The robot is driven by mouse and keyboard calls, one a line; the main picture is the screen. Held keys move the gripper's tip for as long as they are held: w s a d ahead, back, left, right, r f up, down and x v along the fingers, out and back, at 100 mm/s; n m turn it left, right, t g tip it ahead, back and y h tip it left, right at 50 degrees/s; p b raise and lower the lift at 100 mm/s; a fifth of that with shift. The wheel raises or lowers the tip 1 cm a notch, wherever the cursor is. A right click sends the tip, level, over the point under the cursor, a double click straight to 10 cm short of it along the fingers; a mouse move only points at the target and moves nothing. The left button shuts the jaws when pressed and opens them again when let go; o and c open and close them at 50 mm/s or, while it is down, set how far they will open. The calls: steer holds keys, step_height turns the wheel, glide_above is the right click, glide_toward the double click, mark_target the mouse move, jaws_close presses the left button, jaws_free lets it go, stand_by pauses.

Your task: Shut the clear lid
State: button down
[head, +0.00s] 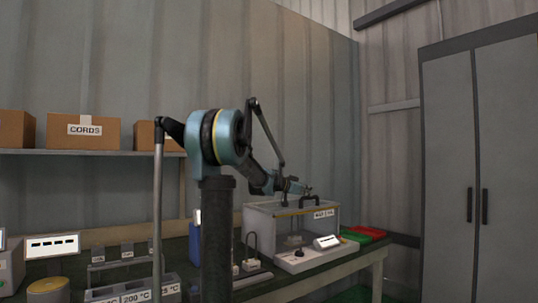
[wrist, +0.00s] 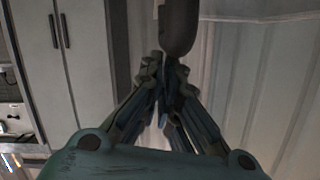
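The clear-walled box (head: 264,228) stands on the bench in the head view, with a yellow strip along its top front edge. Its clear lid (head: 282,207) looks about level across the top; I cannot tell whether a small gap is left under it. A black handle (head: 310,201) stands up from the lid. My gripper (head: 307,190) is just above the handle. In the wrist view my gripper (wrist: 169,75) has its fingers drawn together with nothing visible between them. A dark rounded bar (wrist: 180,28) is just beyond the fingertips, possibly the handle.
A small panel with a knob (head: 299,253) sits at the box's front. Red (head: 368,232) and green trays lie right of it. A shelf (head: 80,152) with cartons is at the left. A tall grey cabinet (head: 480,170) stands at the right, with open floor before it.

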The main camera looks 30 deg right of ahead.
steer(key=shift+f, duration=0.15)
steer(key=s+a+r, duration=0.2)
steer(key=a+r, duration=0.4)
steer(key=a, duration=0.3)
steer(key=shift+a+r, duration=0.25)
steer(key=shift+s, duration=0.1)
